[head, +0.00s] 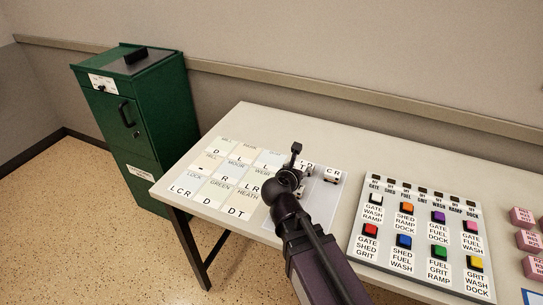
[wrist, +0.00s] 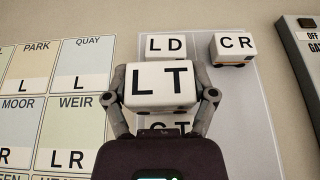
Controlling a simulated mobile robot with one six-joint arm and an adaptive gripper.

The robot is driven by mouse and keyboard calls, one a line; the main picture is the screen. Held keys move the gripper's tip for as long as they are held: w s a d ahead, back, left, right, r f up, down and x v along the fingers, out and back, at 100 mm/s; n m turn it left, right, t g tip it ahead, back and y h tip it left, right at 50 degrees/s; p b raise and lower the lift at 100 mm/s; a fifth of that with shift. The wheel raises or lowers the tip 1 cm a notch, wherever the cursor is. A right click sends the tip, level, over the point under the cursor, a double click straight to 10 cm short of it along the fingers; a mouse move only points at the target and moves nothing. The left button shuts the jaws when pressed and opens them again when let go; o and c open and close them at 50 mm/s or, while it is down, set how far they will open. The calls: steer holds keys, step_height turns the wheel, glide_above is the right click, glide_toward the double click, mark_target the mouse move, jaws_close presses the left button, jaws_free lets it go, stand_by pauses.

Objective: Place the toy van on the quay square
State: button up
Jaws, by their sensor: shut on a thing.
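My gripper (wrist: 163,96) is shut on a white toy van lettered LT (wrist: 160,78), with one finger on each side. The van looks larger than the others, and I cannot tell its exact height above the grey pad. In the head view my gripper (head: 291,178) is over the left part of the pad, and my arm hides much of it. The quay square (wrist: 86,62), lettered L, lies left of the held van in the wrist view, in the top row beside the park square (wrist: 36,65). No van shows on its visible part.
White vans lettered LD (wrist: 166,46) and CR (wrist: 233,49) stand on the grey pad (wrist: 245,110); another van is partly hidden below the held one. A button panel (head: 420,240) and pink blocks (head: 523,218) are on the right. A green cabinet (head: 150,125) stands left.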

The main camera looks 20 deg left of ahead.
steer(key=b, duration=0.1)
glide_above(272, 158)
steer(key=d, duration=0.1)
steer(key=shift+s+f, duration=0.45)
steer(key=shift+f, duration=0.2)
steer(key=shift+w+a, duration=0.4)
steer(key=shift+a, duration=0.05)
step_height(272, 158, down, 4)
steer(key=b, duration=0.4)
steer(key=shift+r, duration=0.15)
steer(key=o, duration=1)
